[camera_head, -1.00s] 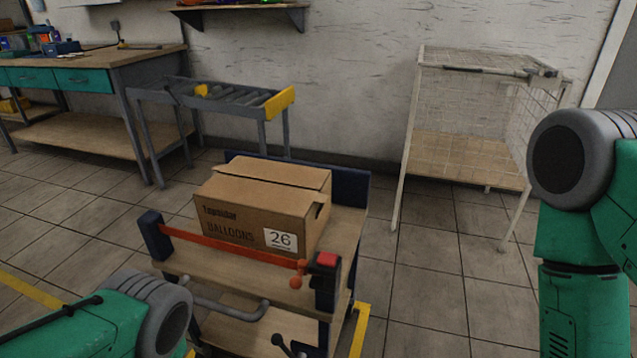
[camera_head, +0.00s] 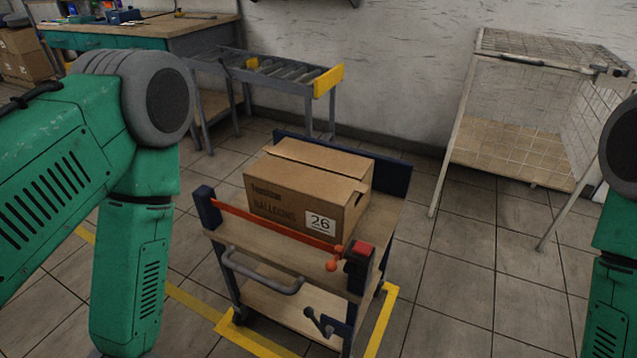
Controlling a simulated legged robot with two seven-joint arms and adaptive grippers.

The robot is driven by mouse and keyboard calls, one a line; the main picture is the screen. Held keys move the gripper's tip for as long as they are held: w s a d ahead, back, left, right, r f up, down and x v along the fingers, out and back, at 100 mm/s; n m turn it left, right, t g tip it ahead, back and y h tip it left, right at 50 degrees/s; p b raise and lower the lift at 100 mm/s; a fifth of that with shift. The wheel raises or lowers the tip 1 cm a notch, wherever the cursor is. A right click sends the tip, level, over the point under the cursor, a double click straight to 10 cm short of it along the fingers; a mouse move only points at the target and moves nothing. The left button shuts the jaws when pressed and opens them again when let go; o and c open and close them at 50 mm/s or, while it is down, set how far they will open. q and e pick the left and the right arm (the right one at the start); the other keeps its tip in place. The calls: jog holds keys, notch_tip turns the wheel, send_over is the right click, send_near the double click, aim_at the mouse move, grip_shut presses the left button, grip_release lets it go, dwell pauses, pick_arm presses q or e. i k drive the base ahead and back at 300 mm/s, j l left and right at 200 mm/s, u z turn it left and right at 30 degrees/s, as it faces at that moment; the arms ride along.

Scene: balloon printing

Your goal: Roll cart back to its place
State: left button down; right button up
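The cart (camera_head: 272,296) stands in front of me, with wooden shelves, dark blue end panels and an orange bar (camera_head: 280,226) across its near side. A grey handle (camera_head: 262,272) sticks out on the near side below the bar. A cardboard box (camera_head: 300,200) marked "BALLOONS" and 26 rests on the top shelf. Yellow floor tape (camera_head: 383,325) shows around the cart's base at the front and right. My green arms are at the left and right edges; both grippers are out of view, and no hand is seen on the handle.
A grey roller conveyor (camera_head: 280,70) with a yellow end stands behind the cart to the left, by a workbench (camera_head: 165,38). A white wire cage (camera_head: 530,110) stands at the right by the wall. Tiled floor (camera_head: 450,270) is clear between cart and cage.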

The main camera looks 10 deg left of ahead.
aim_at(307, 262)
jog(key=i+l+u, duration=0.15)
jog(key=l, duration=0.2)
jog(key=i+l+u, duration=0.2)
jog(key=l, duration=0.2)
jog(key=i+l+u, duration=0.1)
jog(key=l+u, duration=0.35)
jog(key=l, duration=0.15)
